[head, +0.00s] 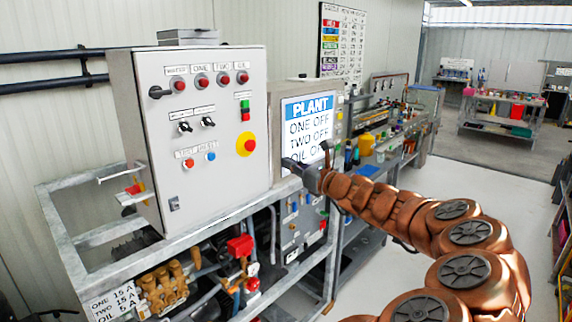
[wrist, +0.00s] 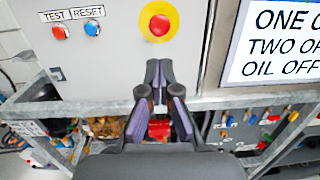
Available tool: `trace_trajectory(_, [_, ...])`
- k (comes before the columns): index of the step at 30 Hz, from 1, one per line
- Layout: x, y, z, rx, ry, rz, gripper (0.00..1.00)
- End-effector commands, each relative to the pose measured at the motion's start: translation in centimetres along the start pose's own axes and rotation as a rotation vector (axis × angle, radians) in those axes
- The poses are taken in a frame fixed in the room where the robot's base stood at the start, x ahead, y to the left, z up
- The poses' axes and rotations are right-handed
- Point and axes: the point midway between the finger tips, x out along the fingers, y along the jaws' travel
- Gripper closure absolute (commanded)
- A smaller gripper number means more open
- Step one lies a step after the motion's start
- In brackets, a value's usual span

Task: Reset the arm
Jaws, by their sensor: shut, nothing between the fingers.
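My arm (head: 440,228) reaches in from the lower right in the head view, in a bent pose. The tips appear just below the red emergency button on a yellow disc (wrist: 159,25). I cannot tell whether they touch the panel. The red test button (wrist: 59,32) and blue reset button (wrist: 92,28) are to their left.
A PLANT sign (head: 311,122) stands right of the panel. Below are a metal frame (head: 100,272), pipes and a red valve part (head: 240,246). A cluttered workbench (head: 385,150) runs behind. Open floor (head: 480,172) lies to the right, with a shelf (head: 500,115) at the back.

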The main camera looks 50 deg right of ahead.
Motion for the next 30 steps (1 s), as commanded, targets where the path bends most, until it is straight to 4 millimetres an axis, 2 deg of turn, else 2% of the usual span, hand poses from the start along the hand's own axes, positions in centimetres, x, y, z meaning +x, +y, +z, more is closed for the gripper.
trace_trajectory(18, [-0.1, 0.0, 0.0, 0.0, 0.0, 0.001, 1.0])
trace_trajectory(21, [0.2, 0.6, 0.1, -0.011, 0.003, 0.014, 1.0])
trace_trajectory(23, [0.8, 1.8, 0.2, -0.035, 0.008, 0.041, 1.0])
trace_trajectory(26, [2.1, 5.6, 0.6, -0.112, 0.023, 0.124, 1.0])
trace_trajectory(29, [3.6, 11.2, 0.9, -0.23, 0.04, 0.251, 1.0])
trace_trajectory(30, [4.0, 13.7, 1.0, -0.284, 0.045, 0.308, 1.0])
